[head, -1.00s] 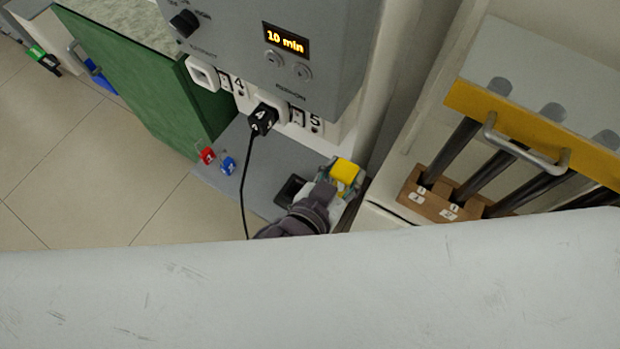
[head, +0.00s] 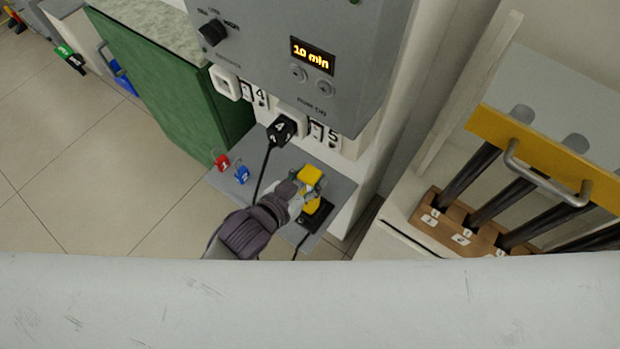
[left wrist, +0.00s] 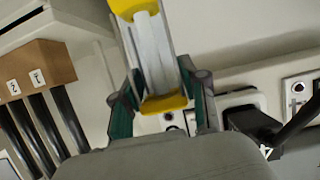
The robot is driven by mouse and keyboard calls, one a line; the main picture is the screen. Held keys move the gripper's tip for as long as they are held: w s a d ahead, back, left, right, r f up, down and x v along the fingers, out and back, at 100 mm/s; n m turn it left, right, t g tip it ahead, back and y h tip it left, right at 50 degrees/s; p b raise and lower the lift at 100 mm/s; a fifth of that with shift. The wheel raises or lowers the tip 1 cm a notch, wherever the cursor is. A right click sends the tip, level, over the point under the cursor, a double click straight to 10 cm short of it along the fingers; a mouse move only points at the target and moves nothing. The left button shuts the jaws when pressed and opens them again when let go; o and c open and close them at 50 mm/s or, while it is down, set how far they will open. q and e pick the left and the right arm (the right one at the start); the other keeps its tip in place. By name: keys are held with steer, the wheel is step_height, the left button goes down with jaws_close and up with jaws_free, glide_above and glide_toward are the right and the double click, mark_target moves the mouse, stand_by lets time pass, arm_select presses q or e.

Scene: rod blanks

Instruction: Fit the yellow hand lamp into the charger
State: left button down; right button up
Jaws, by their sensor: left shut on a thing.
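The yellow hand lamp (head: 310,175) is in my left gripper (head: 303,187). The gripper is shut on it. In the left wrist view the lamp (left wrist: 156,55) has a pale middle and yellow ends, between the fingers of my left gripper (left wrist: 160,100). The black charger (head: 321,219) sits on the grey shelf. In the head view the lamp's lower yellow end is at the charger; I cannot tell whether it is seated in it or just above. My gripper hides part of both. My right gripper is not in view.
A black plug (head: 281,130) with a cable is in a wall socket above the grey shelf (head: 340,192). Red (head: 222,161) and blue (head: 242,174) tagged items are at the shelf's left. A wooden rack (head: 449,222) with dark rods stands right. A green panel (head: 170,85) is left.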

arm_select(q)
steer(key=shift+f, duration=0.6)
steer(key=c, duration=0.6)
jaws_free()
steer(key=shift+f, duration=0.2)
steer(key=shift+r, duration=0.2)
steer(key=v, duration=1.2)
steer(key=shift+f, duration=0.1)
